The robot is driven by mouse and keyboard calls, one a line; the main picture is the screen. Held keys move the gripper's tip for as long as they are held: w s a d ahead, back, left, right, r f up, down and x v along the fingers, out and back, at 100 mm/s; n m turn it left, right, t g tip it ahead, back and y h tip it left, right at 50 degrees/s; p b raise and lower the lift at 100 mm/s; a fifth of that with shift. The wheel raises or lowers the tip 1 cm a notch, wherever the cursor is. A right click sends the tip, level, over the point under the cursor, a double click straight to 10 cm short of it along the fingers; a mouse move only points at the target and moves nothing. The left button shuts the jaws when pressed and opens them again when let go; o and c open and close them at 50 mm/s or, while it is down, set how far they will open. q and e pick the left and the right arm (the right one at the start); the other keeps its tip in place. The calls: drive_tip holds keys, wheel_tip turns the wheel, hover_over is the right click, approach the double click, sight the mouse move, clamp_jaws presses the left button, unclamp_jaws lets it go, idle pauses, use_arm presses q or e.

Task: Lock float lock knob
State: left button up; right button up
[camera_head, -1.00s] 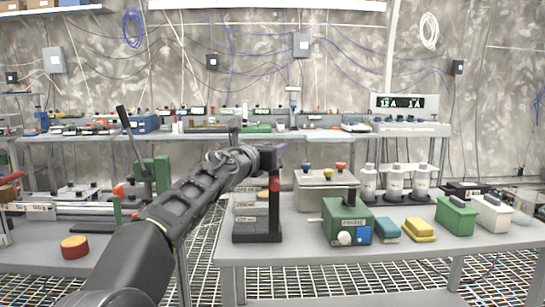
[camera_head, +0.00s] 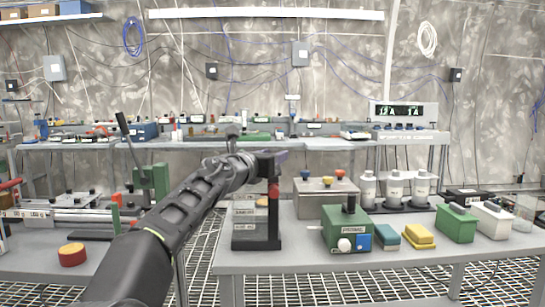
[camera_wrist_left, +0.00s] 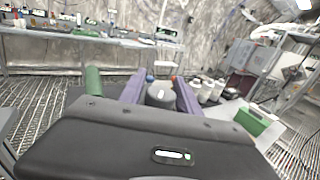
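A black upright stand (camera_head: 258,243) is at the left end of the near table, with a red knob-like part (camera_head: 274,191) on its post. I cannot tell for sure which part is the float lock knob. My left gripper (camera_head: 277,156) is at the top of this stand, just above the red part. In the left wrist view, its two purple fingers (camera_wrist_left: 160,88) are apart. A dark rounded piece with a grey top (camera_wrist_left: 160,94) shows between them; contact cannot be judged. My right gripper is not in view.
On the near table stand a green box (camera_head: 337,232) with a black knob, a metal box (camera_head: 318,197) with coloured knobs, yellow block (camera_head: 419,238) and green container (camera_head: 456,223). A lever (camera_head: 128,140) and red round piece (camera_head: 72,255) are on the left table.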

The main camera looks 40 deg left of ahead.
use_arm(q)
drive_tip(key=s+d, duration=0.1)
drive_tip(key=s, duration=0.6)
drive_tip(key=shift+s, duration=0.35)
